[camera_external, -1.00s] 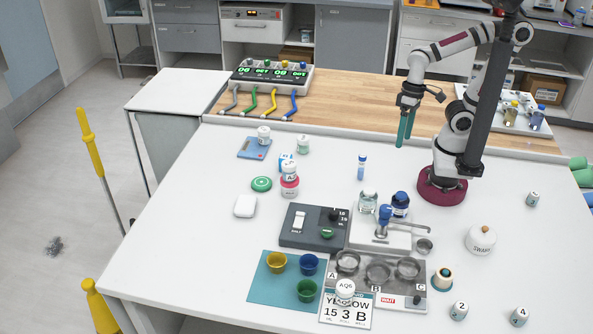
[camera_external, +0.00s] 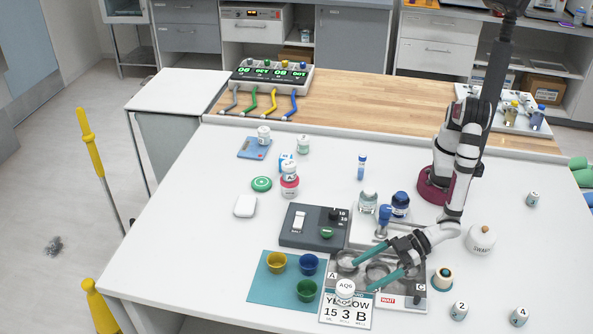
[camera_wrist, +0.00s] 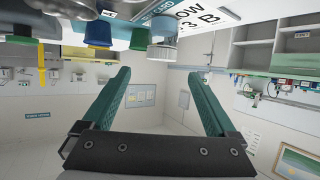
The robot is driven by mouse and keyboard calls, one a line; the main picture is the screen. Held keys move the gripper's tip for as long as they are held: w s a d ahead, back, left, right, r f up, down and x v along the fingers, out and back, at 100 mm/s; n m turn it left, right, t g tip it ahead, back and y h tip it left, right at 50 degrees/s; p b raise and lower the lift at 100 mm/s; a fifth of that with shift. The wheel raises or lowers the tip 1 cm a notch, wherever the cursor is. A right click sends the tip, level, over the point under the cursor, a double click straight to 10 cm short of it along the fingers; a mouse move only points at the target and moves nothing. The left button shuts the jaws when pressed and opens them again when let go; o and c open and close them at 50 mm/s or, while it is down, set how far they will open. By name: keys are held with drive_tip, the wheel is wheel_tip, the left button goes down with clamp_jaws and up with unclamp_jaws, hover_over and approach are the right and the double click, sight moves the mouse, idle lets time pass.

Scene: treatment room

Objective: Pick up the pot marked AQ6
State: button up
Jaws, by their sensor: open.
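The white-lidded pot marked AQ6 (camera_external: 345,287) stands upright at the front of the table, by the top edge of the printed card (camera_external: 346,311). In the wrist view, which looks upside down, a pale pot (camera_wrist: 163,51) hangs from the top edge, beyond and between the fingertips. My gripper (camera_external: 355,273) is open and empty, its teal fingers reaching left over the tray with cups A, B and C (camera_external: 419,300). One fingertip is close to the pot's right side; I cannot tell if they touch. The fingers (camera_wrist: 160,75) stand wide apart in the wrist view.
A teal mat (camera_external: 262,295) with yellow (camera_external: 277,263), blue (camera_external: 308,264) and green (camera_external: 307,290) cups lies left of the pot. A dark scale-like device (camera_external: 295,238) stands behind. Jars marked 2 (camera_external: 459,311) and 4 (camera_external: 519,317) stand at right. The table's left front is clear.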

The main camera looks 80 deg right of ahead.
sight(350, 284)
drive_tip(key=x, duration=0.3)
drive_tip(key=f+x, duration=0.1)
drive_tip(key=x, duration=0.3)
drive_tip(key=c, duration=1.5)
